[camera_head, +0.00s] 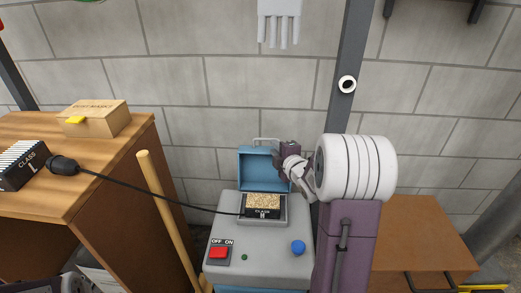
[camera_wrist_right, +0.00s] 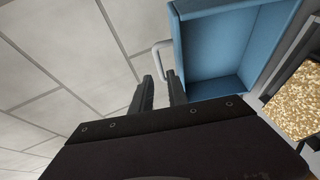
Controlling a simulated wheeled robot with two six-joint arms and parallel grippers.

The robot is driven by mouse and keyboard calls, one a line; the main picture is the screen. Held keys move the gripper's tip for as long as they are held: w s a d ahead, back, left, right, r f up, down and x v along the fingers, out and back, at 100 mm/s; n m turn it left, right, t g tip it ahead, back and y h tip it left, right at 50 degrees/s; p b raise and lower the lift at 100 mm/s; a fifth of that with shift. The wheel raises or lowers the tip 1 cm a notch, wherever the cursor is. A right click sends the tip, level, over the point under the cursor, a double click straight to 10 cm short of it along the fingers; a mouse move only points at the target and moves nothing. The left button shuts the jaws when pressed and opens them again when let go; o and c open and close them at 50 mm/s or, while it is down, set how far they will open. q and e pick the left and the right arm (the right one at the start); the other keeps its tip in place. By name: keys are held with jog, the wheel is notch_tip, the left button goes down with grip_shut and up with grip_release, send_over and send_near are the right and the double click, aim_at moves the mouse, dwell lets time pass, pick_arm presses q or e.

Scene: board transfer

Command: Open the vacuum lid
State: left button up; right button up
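The vacuum lid (camera_head: 257,168) is a blue, box-like cover standing raised at the back of the grey machine (camera_head: 262,259), its hollow inside facing forward. It also fills the top right of the right wrist view (camera_wrist_right: 225,45). Its pale handle (camera_head: 266,140) is on its far upper edge, and shows in the wrist view (camera_wrist_right: 160,52) just past my fingertips. My right gripper (camera_wrist_right: 160,82) is beside the lid, with its two fingers apart and nothing seen between them. In the head view my right wrist hides part of the lid's right side.
A gold-speckled board marked H (camera_head: 263,200) sits in the machine's opening. A red switch (camera_head: 219,253) and blue knob (camera_head: 298,247) are on the machine top. A black cable (camera_head: 135,188) crosses from the wooden table (camera_head: 110,185), where a cardboard box (camera_head: 97,117) stands.

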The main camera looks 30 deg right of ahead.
aim_at(267, 140)
jog(key=b+x, duration=0.2)
jog(key=x, duration=0.5)
jog(key=shift+w+f, duration=0.1)
jog(key=shift+w, duration=0.3)
jog(key=shift+w+d, duration=0.15)
jog(key=shift+w, duration=0.45)
grip_shut()
dwell(0.4)
